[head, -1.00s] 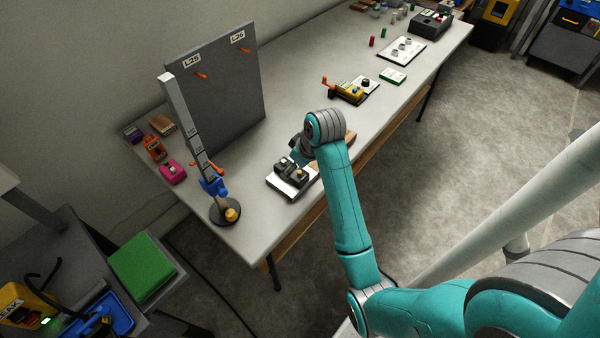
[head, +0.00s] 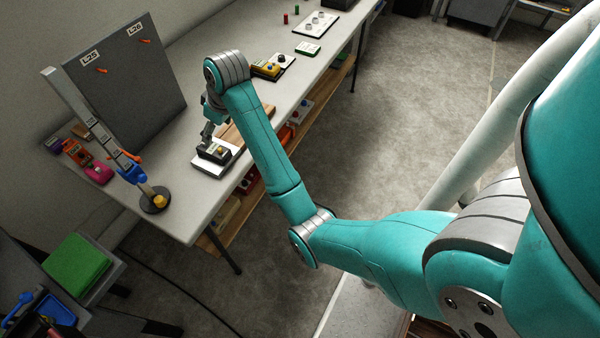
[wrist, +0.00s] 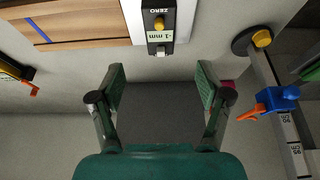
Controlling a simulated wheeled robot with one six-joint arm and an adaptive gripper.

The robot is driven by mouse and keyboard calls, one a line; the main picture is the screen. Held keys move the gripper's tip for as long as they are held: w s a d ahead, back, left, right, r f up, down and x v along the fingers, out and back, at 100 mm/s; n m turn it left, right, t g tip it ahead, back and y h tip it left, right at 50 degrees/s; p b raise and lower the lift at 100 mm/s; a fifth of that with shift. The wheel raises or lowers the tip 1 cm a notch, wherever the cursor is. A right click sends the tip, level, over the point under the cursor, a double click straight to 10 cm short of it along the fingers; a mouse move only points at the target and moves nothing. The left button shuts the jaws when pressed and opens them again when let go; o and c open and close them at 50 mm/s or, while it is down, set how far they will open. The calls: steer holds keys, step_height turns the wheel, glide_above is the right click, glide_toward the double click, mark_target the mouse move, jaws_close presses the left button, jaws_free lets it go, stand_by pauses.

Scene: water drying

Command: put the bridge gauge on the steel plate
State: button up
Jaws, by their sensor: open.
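The bridge gauge (head: 214,153) is a small dark block with a yellow button. It rests on a pale rectangular plate (head: 208,170), which looks like the steel plate, near the front edge of the bench. In the wrist view the gauge (wrist: 159,24) shows a "-1 mm" display at the top, with the pale plate (wrist: 138,22) on both sides; its upper end is cut off. My gripper (wrist: 160,88) is open and empty, its fingers apart and short of the gauge in that picture. In the head view my gripper (head: 208,132) is just above the gauge, partly hidden by my arm.
A wooden board (head: 232,134) lies beside the plate. A tall scale stand (head: 155,200) with a blue clamp stands to the left, before a grey panel (head: 125,80). A yellow device (head: 266,69) is farther along the bench. Bare bench top lies between stand and plate.

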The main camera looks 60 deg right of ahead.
steer(key=t, duration=0.1)
glide_above(226, 190)
steer(key=w+d, duration=0.2)
steer(key=d, duration=0.2)
step_height(226, 190, down, 8)
steer(key=shift+a+f, duration=0.1)
steer(key=shift+a, duration=0.05)
steer(key=shift+m+t, duration=0.4)
steer(key=shift+t, duration=0.3)
steer(key=s+a+f, duration=0.1)
steer(key=f, duration=0.1)
steer(key=s+a+f, duration=0.3)
steer(key=shift+f, duration=0.35)
steer(key=s+a+f+t, duration=0.1)
steer(key=s+a, duration=0.2)
steer(key=s, duration=0.3)
steer(key=s+a+f+t+h, duration=0.1)
steer(key=s+a+f+t, duration=0.15)
steer(key=s, duration=0.45)
steer(key=s+a+f, duration=0.1)
steer(key=s+a, duration=0.3)
steer(key=s, duration=0.2)
steer(key=s+a+r+t+y, duration=0.1)
steer(key=s+a+r+t, duration=0.2)
steer(key=s+r, duration=1.2)
steer(key=s+t, duration=0.1)
steer(key=s, duration=0.2)
steer(key=shift+s+a, duration=0.15)
